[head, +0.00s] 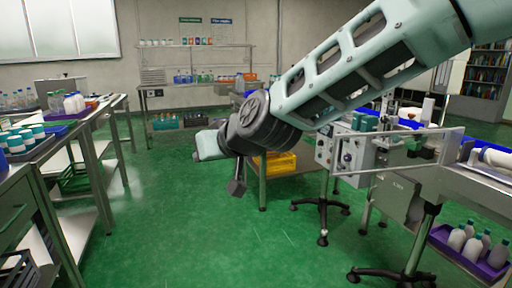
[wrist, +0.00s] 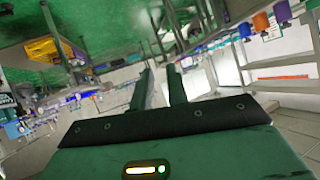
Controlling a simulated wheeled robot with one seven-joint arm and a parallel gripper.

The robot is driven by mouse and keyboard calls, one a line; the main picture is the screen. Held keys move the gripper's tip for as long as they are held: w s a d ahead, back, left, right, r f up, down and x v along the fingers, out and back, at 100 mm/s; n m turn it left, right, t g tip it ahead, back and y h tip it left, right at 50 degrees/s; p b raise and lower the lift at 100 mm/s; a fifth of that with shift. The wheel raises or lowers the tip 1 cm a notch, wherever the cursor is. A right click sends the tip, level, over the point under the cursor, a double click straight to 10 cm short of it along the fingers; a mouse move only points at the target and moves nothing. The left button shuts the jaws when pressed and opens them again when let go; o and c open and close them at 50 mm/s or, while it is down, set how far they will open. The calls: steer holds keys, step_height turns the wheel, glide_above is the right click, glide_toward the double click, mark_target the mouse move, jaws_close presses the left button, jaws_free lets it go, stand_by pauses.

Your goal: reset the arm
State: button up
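My arm reaches in from the upper right of the head view and bends at a dark round joint. Past the joint, a pale link and a dark part hang over the green floor; the fingertips are not clear there. In the wrist view my gripper (wrist: 161,72) shows two dark fingers standing apart with a gap between them. Nothing shows between the fingers. No object is touching the gripper in either view.
A steel bench (head: 100,112) with jars and trays stands at the left. A machine with a control box (head: 345,152) and conveyor stands at the right. A purple crate of bottles (head: 440,240) sits low right. A yellow bin (head: 280,163) is behind my arm. The middle floor (head: 200,240) is clear.

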steer(key=s+d+f+n+g+h, duration=0.1)
steer(key=s+d+f+g+h, duration=0.45)
steer(key=s+d, duration=0.8)
steer(key=s+d+f+g+h, duration=0.25)
steer(key=s+d+f, duration=0.65)
steer(key=s, duration=0.7)
step_height(320, 180, up, 17)
steer(key=d+p, duration=0.2)
steer(key=p, duration=1.3)
steer(key=shift+s+g+p, duration=0.15)
steer(key=shift+g+p, duration=0.15)
steer(key=shift+p, duration=0.05)
steer(key=shift+d, duration=0.1)
